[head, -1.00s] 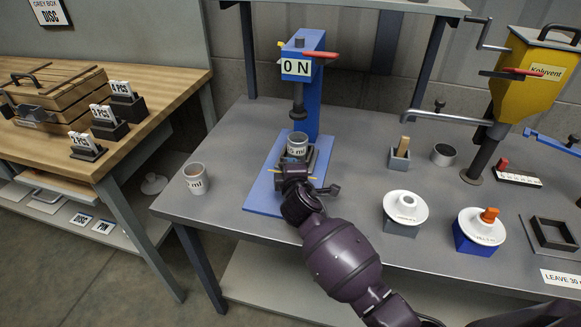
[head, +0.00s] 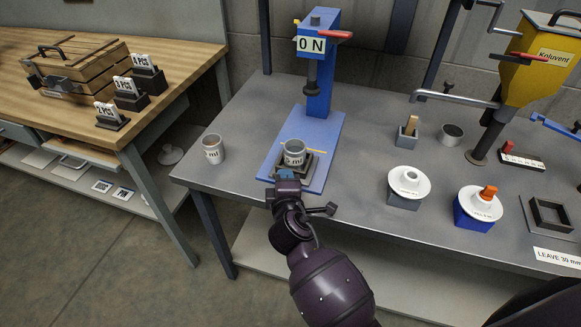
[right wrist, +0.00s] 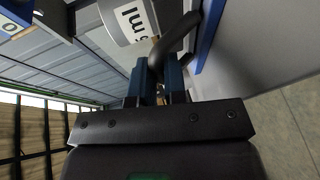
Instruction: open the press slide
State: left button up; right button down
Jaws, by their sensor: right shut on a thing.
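A grey cup (head: 293,153) stands upright on the slide. My right gripper (head: 288,181) is at the slide's front, shut on its dark curved handle (right wrist: 174,42), which shows between the fingers in the right wrist view. The cup's label (right wrist: 130,20) shows close above the fingers there. My left gripper is not in view.
A second cup (head: 213,148) stands left of the press, near the table's edge. Right of it are a small block holder (head: 407,137), a dark cup (head: 452,133), two white-topped pieces (head: 408,182) (head: 481,203) and the yellow hopper (head: 545,65). The table's front edge lies close to the slide.

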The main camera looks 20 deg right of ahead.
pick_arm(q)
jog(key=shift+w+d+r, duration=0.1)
pick_arm(e)
jog(key=shift+s+a, duration=0.3)
jog(key=c, duration=1.2)
grip_release()
jog(key=shift+o, duration=0.2)
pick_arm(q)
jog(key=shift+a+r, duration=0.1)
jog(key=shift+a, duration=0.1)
pick_arm(e)
jog(key=shift+s, duration=0.15)
